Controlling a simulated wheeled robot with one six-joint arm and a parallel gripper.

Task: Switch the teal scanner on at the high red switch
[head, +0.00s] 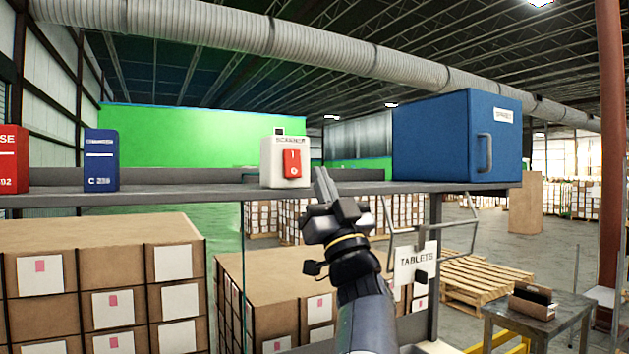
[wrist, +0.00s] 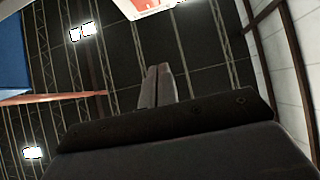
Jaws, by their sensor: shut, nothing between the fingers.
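The red rocker switch (head: 292,163) is on the front of a white box (head: 270,150) labelled SCANNER, on the high grey shelf. My gripper (head: 325,186) is just right of the box in the head view, pointing up, with its fingertips a little below and right of the switch. The fingers are shut and empty, as the wrist view (wrist: 158,86) also shows. A red and white shape, cut off at the top of the wrist view, looks like part of the switch box. I cannot make out a teal scanner. I cannot tell the depth gap from fingertips to switch.
A blue cabinet (head: 445,140) with a handle stands on the shelf (head: 220,189) at right. Blue (head: 101,160) and red (head: 12,158) binders stand at left. A wire frame with a TABLETS sign (head: 415,262) hangs right of my arm. Stacked cartons (head: 100,275) fill the space below.

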